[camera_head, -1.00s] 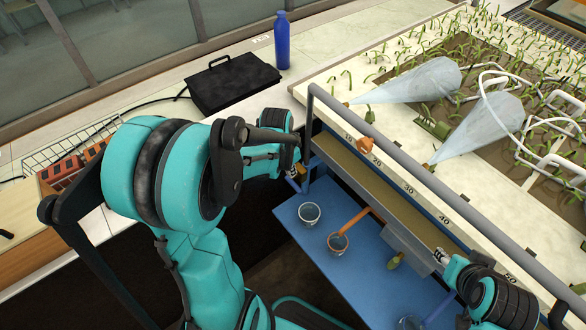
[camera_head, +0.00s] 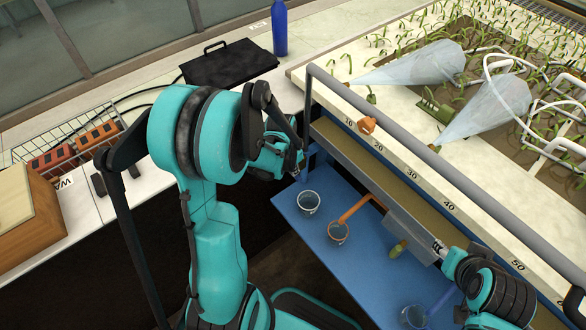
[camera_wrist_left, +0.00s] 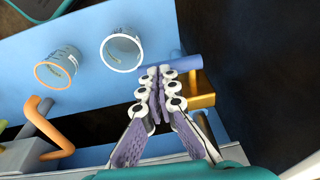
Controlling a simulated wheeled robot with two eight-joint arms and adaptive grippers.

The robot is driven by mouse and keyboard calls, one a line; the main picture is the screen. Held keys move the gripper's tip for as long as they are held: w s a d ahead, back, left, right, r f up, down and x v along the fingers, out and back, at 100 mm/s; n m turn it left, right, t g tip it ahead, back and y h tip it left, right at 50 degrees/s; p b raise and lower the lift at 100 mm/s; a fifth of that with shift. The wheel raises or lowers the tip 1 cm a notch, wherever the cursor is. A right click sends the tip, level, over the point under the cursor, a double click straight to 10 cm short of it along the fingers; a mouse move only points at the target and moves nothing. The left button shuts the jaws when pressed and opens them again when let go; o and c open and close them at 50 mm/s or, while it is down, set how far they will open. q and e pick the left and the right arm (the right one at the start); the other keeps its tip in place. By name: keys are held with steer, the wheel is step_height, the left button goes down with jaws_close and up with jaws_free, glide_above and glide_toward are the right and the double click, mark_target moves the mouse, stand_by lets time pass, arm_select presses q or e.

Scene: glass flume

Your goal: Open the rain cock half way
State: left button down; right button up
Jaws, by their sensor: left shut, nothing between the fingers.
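In the left wrist view a cock with a brass body (camera_wrist_left: 203,84) and a blue lever (camera_wrist_left: 186,64) lies just beyond my left gripper (camera_wrist_left: 156,72). The lever lies across the picture. The gripper's fingers are together and empty; their tips overlap the lever's left part, and I cannot tell whether they touch it. In the head view my left gripper (camera_head: 297,163) is at the near left corner of the flume and hides most of the cock. No label on the cock is readable. My right gripper (camera_head: 440,248) is at the flume's front side, its fingers too small to judge.
An orange pipe (camera_head: 358,208) reaches over the second cup. A grey rail (camera_head: 400,155) runs along the flume. A black case (camera_head: 228,64) and a blue bottle (camera_head: 280,30) stand behind.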

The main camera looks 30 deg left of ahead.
mark_target(296, 178)
arm_select(q)
steer(key=shift+s+d+f+y+b, duration=0.1)
steer(key=shift+d+f+y+b, duration=0.2)
steer(key=shift+y+b, duration=0.3)
steer(key=shift+f, duration=0.15)
steer(key=shift+s+d+f+b, duration=0.1)
steer(key=shift+d+f+b, duration=0.2)
steer(key=shift+f+b, duration=0.65)
steer(key=shift+d+f+b, duration=0.1)
steer(key=shift+f+b, duration=0.4)
steer(key=shift+b, duration=0.2)
steer(key=shift+f, duration=0.15)
